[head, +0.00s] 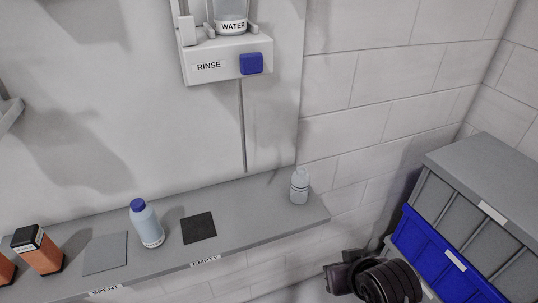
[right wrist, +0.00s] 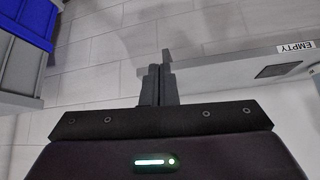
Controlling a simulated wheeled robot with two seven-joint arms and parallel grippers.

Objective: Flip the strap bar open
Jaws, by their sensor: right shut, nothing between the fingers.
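A white fixture (head: 225,72) labelled RINSE is on the wall at the top of the head view. A bottle marked WATER (head: 231,10) stands in it, cut off by the frame's top edge. An upright white piece (head: 187,30) and small grey brackets flank the bottle; I cannot tell for certain which part is the strap bar or whether it is closed. My right gripper (right wrist: 156,83) is shut and empty in the right wrist view, with the shelf edge beyond its fingertips. In the head view my right arm is low, well below the fixture. My left gripper is not in view.
A blue button (head: 251,63) is on the fixture's front. The grey shelf (head: 270,195) below carries a blue-capped bottle (head: 147,224), a clear bottle (head: 299,186), a dark pad (head: 199,228) and an orange-black box (head: 38,250). Grey and blue bins (head: 440,250) stand at right.

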